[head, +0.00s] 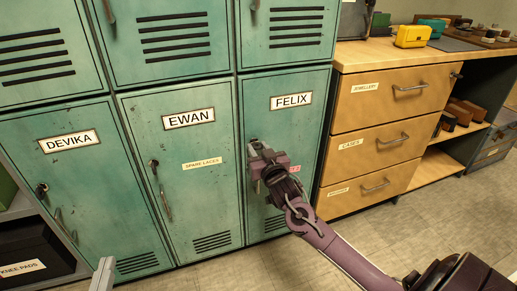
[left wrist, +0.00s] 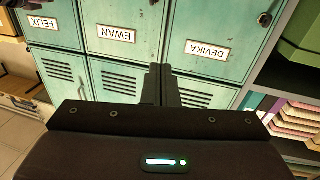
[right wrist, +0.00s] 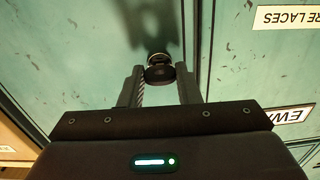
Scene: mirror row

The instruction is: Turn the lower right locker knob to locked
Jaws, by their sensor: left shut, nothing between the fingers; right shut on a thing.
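The lower right locker is the green door labelled FELIX (head: 311,125) in the head view. My right gripper (head: 256,150) is at the left side of this door and hides most of its knob there. In the right wrist view the dark round knob (right wrist: 159,72) sits between the fingertips of my right gripper (right wrist: 160,78), which is shut on it. Which way the knob is turned cannot be made out. My left gripper (left wrist: 163,85) is shut and empty in the left wrist view, in front of the lockers. Its grey tip (head: 103,274) shows at the bottom of the head view.
Lockers labelled EWAN (head: 195,190) and DEVIKA (head: 90,190) stand left of it, with their own knobs and handles. A wooden drawer unit (head: 375,120) stands to the right. Open floor (head: 440,220) lies in front. A shelf with a box (head: 30,255) is at far left.

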